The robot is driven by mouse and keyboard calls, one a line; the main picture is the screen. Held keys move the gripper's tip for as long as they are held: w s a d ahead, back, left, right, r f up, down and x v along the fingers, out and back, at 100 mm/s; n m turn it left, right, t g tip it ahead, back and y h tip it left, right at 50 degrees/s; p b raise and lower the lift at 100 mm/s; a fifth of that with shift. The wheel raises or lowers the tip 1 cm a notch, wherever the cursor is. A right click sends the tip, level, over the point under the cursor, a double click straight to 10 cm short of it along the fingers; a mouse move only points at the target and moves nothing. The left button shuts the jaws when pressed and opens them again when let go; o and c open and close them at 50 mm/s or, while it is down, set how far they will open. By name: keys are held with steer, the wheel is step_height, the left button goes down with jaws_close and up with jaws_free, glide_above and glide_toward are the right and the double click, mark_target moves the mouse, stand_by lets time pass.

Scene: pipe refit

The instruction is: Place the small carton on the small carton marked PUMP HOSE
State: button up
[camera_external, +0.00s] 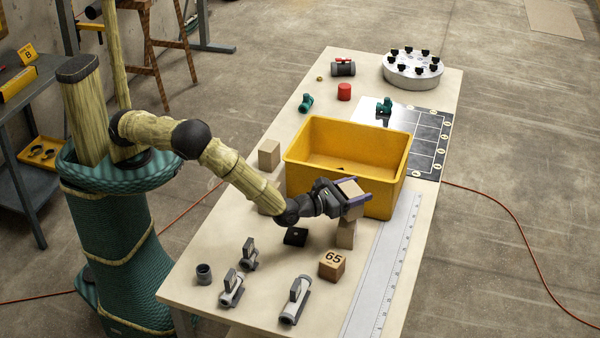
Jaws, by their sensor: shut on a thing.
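My gripper (352,199) is shut on a small tan carton (351,187) in front of the yellow bin. Another small tan carton (345,236) shows directly below the held one. I cannot tell whether the two touch. More plain tan cartons stand left of the bin, an upper one (269,153) and a lower one (266,207) partly behind my arm. No PUMP HOSE marking can be read on any carton from this view.
The yellow bin (310,175) stands close behind my gripper. A wooden block marked 65 (332,266), a black square piece (295,237) and several grey pipe fittings (295,300) lie nearer the front. A long ruler (383,265) runs along the right side of the table (200,265).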

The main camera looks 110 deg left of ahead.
steer(key=shift+f, duration=1.25)
steer(key=shift+f, duration=0.15)
steer(key=o, duration=1)
steer(key=b+v, duration=0.1)
steer(key=v, duration=1.1)
steer(key=shift+r+b, duration=0.2)
steer(key=shift+b, duration=0.1)
